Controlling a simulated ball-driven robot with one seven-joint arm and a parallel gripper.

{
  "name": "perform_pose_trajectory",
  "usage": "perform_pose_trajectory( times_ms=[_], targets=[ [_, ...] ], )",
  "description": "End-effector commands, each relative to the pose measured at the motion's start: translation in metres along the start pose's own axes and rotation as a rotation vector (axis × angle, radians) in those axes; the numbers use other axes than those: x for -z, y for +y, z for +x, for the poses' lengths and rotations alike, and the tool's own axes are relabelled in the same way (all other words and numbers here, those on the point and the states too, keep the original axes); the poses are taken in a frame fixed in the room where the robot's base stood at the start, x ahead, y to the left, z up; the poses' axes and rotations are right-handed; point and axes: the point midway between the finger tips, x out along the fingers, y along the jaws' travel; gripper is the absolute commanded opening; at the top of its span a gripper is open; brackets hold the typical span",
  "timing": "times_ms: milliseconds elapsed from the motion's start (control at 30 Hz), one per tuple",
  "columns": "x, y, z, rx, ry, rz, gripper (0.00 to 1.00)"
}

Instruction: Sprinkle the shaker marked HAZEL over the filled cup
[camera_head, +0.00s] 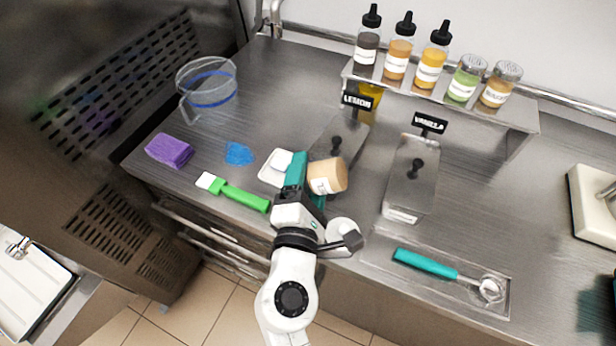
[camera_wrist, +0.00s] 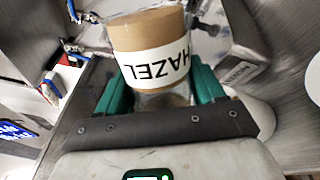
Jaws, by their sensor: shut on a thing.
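My gripper (camera_head: 307,184) is shut on the shaker marked HAZEL (camera_head: 328,176), with its teal fingers on either side. The shaker holds tan powder and is tilted above the counter. In the wrist view the HAZEL label of the shaker (camera_wrist: 155,68) reads upside down between the fingers. A white rounded thing (camera_head: 340,229) is beside my wrist at the counter's front; I cannot tell whether it is the filled cup. A small white square dish (camera_head: 269,172) with something white on it lies just left of my gripper. No filled cup shows clearly.
Lidded metal bins marked LEMON (camera_head: 357,101) and VANILLA (camera_head: 430,122) lie behind and right. A shelf (camera_head: 448,98) holds bottles and shakers. A clear jug (camera_head: 208,88), purple sponge (camera_head: 169,151), blue patch (camera_head: 239,153), green-handled spatula (camera_head: 243,197) and teal scoop (camera_head: 426,263) are around.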

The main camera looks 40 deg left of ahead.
Motion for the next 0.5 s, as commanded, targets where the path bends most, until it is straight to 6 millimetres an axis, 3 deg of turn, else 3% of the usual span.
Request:
perform_pose_trajectory(
  times_ms=[500],
  targets=[
    [0.0009,-0.0011,0.0001,-0.002,0.0,0.258,0.36]
  ],
)
